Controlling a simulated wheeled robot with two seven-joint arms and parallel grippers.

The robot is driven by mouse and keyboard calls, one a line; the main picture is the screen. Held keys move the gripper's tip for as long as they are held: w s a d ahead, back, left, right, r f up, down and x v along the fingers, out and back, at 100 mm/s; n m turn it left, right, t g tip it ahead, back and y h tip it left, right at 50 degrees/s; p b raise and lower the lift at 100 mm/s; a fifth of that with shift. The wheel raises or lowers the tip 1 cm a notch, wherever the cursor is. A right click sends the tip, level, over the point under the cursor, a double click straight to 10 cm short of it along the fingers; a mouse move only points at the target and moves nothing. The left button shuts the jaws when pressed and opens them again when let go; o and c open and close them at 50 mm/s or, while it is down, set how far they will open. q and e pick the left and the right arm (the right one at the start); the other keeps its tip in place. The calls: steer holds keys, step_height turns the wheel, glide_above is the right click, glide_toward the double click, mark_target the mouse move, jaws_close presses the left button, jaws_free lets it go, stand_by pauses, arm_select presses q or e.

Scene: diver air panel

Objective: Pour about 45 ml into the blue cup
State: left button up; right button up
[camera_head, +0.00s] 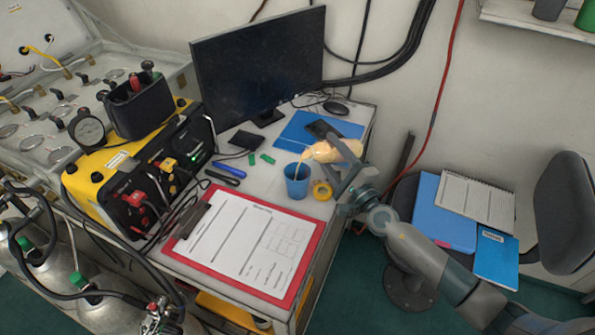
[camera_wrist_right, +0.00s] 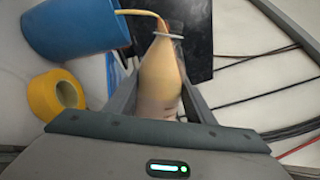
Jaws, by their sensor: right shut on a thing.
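The blue cup (camera_head: 297,181) stands upright on the desk, near its right edge; it also shows in the right wrist view (camera_wrist_right: 70,28). My right gripper (camera_head: 343,170) is shut on a clear bottle (camera_head: 340,151) of pale orange liquid. The bottle is tipped over toward the left, its mouth above the cup. A thin stream runs from the mouth toward the cup in both views. In the right wrist view the bottle (camera_wrist_right: 160,80) sits between my fingers. The level inside the cup cannot be made out. My left gripper is not in view.
A yellow tape roll (camera_head: 321,190) lies right beside the cup. A red clipboard (camera_head: 310,240) with paper lies in front. A blue folder (camera_head: 292,136) with a dark phone, a monitor (camera_head: 258,70) and a yellow-black unit (camera_head: 140,170) stand around. A chair (camera_head: 560,200) is at right.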

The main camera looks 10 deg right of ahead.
steer(key=shift+w+d+n+b, duration=0.1)
steer(key=shift+d+n+b, duration=0.1)
steer(key=shift+n+b, duration=0.3)
stand_by(0.8)
steer(key=shift+a+r+n+p, duration=0.1)
steer(key=shift+r+n+p, duration=0.05)
steer(key=shift+n+p, duration=0.25)
stand_by(0.4)
steer(key=shift+f+m+b, duration=0.25)
steer(key=shift+m+b, duration=0.1)
steer(key=shift+m, duration=0.05)
steer(key=shift+r+m+p, duration=0.45)
steer(key=shift+m+p, duration=0.05)
steer(key=shift+p, duration=0.2)
steer(key=shift+r+m+p, duration=0.15)
steer(key=shift+m+p, duration=0.25)
steer(key=shift+m, duration=0.1)
steer(key=shift+a+r+m+h+p, duration=0.25)
steer(key=shift+r+m+h+p, duration=0.2)
steer(key=shift+m+p, duration=0.4)
steer(key=shift+f, duration=0.15)
